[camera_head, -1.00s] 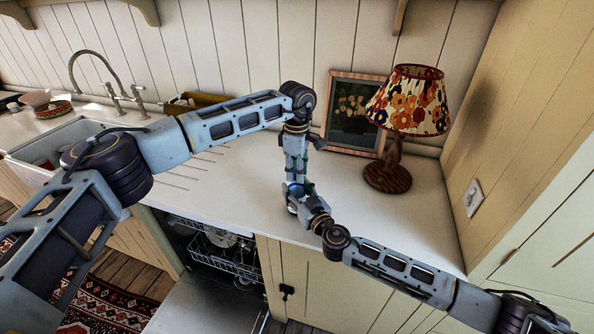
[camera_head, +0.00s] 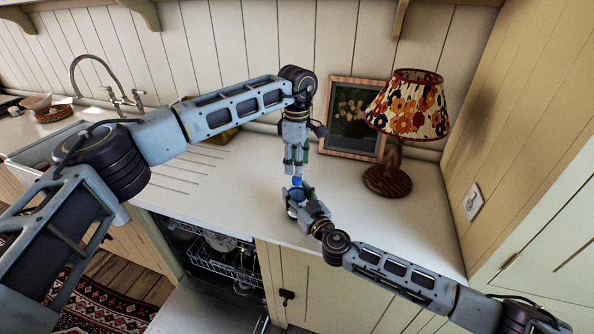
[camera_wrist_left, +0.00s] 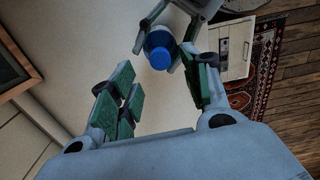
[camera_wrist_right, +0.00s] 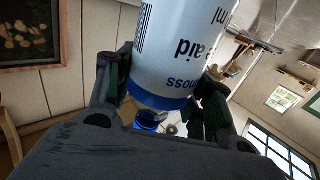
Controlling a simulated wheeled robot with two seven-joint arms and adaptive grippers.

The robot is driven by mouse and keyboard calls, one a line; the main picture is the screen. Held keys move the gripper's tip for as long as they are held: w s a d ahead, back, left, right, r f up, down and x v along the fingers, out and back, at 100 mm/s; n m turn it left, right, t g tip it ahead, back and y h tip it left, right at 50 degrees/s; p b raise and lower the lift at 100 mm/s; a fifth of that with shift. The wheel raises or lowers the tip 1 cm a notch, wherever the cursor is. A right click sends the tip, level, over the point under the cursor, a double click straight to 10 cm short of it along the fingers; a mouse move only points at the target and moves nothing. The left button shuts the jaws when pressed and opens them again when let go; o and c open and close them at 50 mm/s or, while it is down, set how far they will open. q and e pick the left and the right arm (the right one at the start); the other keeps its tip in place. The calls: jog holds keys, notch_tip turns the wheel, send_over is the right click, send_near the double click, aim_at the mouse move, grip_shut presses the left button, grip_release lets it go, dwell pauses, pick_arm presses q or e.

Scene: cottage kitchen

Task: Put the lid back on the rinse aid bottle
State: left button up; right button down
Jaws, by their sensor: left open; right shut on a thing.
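The rinse aid bottle (camera_wrist_right: 182,50) is white with a blue shoulder, and its label shows upside down in the right wrist view. My right gripper (camera_head: 300,203) is shut on the bottle, above the worktop's front part. The blue lid (camera_wrist_left: 159,57) is at the mouth end of the bottle; it also shows in the head view (camera_head: 297,182). Whether it is fully seated I cannot tell. My left gripper (camera_head: 296,171) is open and empty, pointing down just above the lid. A small gap seems to separate its fingertips from the lid.
A flowered lamp (camera_head: 408,105) and a framed picture (camera_head: 352,118) stand on the worktop at the back right. The sink and tap (camera_head: 107,85) are at the left. An open dishwasher (camera_head: 222,258) is below the counter. The worktop (camera_head: 390,220) right of the grippers is clear.

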pick_arm(q)
notch_tip(320, 180, up, 7)
pick_arm(e)
jog(key=shift+f, duration=0.15)
dwell(0.4)
jog(key=c, duration=0.5)
grip_release()
jog(key=shift+s+d, duration=0.1)
jog(key=shift+s, duration=0.05)
jog(key=shift+v, duration=5.8)
jog(key=shift+s, duration=0.15)
